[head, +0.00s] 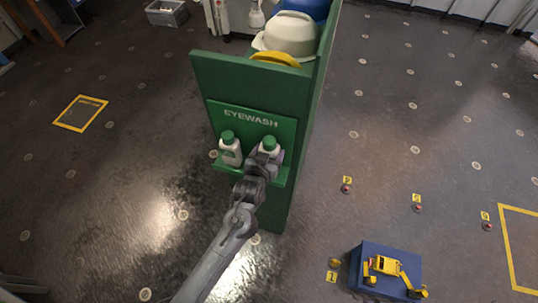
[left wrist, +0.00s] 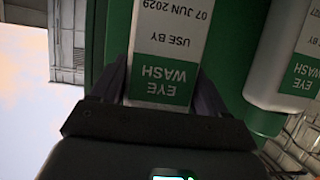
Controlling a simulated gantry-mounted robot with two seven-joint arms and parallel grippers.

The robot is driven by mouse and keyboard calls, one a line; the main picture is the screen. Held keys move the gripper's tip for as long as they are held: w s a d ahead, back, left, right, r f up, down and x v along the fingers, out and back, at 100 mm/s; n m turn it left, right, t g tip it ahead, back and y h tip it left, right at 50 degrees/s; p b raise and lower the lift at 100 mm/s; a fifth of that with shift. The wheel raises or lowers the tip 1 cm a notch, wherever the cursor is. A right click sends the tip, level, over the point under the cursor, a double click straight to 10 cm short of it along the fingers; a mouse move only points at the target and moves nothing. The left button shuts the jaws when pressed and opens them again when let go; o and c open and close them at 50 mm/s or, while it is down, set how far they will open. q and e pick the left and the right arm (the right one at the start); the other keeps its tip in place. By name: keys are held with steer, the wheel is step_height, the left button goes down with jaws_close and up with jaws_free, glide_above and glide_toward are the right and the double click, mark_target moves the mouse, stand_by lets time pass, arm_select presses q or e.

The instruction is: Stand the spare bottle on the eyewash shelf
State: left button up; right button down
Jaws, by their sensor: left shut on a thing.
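The spare bottle (head: 269,144), white with a green cap, is upright in front of the green EYEWASH panel (head: 250,117). My left gripper (head: 265,160) is shut on it, with a finger on each side in the left wrist view (left wrist: 162,85). There the bottle's label (left wrist: 168,45) reads EYE WASH, upside down. A second bottle like it (head: 230,149) stands on the eyewash shelf (head: 225,168) just to the left, apart from the held one. My gripper hides the held bottle's base, so I cannot tell whether it touches the shelf. My right gripper is not in view.
The green stand (head: 265,75) holds hard hats (head: 290,35) on top. A blue block with a yellow model (head: 385,270) sits on the floor at the lower right. A grey crate (head: 167,13) is at the back left. The floor on both sides is mostly open.

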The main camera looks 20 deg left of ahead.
arm_select(q)
steer(key=shift+f, duration=0.55)
steer(key=shift+w+f+p, duration=0.15)
steer(key=shift+f+p, duration=0.25)
steer(key=shift+p, duration=0.1)
steer(key=shift+f, duration=0.15)
steer(key=shift+f, duration=0.15)
steer(key=o, duration=1.4)
steer(key=shift+f, duration=0.1)
